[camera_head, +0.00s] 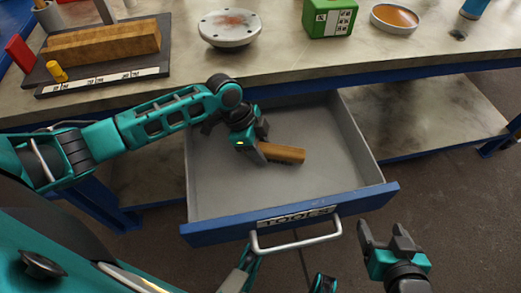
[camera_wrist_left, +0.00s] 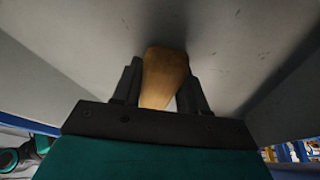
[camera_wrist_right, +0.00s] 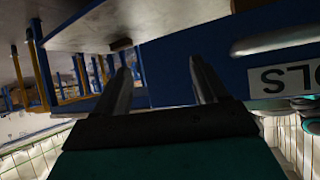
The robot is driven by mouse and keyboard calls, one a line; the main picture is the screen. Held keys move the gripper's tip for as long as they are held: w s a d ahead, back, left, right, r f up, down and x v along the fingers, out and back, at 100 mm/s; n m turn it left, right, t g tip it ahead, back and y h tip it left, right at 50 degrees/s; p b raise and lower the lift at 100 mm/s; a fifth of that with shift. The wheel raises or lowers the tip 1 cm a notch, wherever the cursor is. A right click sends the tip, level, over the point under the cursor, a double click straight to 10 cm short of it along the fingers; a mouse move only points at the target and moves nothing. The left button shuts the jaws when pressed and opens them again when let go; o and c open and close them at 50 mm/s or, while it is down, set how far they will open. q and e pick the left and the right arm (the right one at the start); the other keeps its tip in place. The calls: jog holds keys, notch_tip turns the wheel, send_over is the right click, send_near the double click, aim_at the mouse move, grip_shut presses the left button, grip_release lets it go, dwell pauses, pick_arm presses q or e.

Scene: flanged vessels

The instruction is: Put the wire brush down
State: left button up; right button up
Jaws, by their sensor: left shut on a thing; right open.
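The wire brush (camera_head: 283,153) has a wooden handle and shows in the head view inside the open drawer (camera_head: 335,165). My left gripper (camera_head: 262,150) is shut on the brush; the left wrist view shows its wooden end (camera_wrist_left: 165,78) between the two fingers. The brush is low in the drawer; I cannot tell whether it touches the floor of it. Its bristles are mostly hidden. My right gripper (camera_head: 390,240) is open and empty, outside the drawer to the front right. The right wrist view shows its parted fingers (camera_wrist_right: 160,85) with nothing between them.
The drawer has a blue front with a label and a metal handle (camera_head: 295,238). The workbench (camera_head: 290,65) above carries a round flange (camera_head: 230,28), a green box (camera_head: 332,17), a dish (camera_head: 395,18) and a wooden block (camera_head: 105,45) on a dark tray. The rest of the drawer is empty.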

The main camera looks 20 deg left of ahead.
pick_arm(q)
jog(key=shift+f, duration=0.2)
jog(key=o, duration=1.1)
jog(key=p+v, duration=0.3)
jog(key=v, duration=0.9)
jog(key=shift+r+p, duration=0.1)
jog(key=shift+p, duration=0.25)
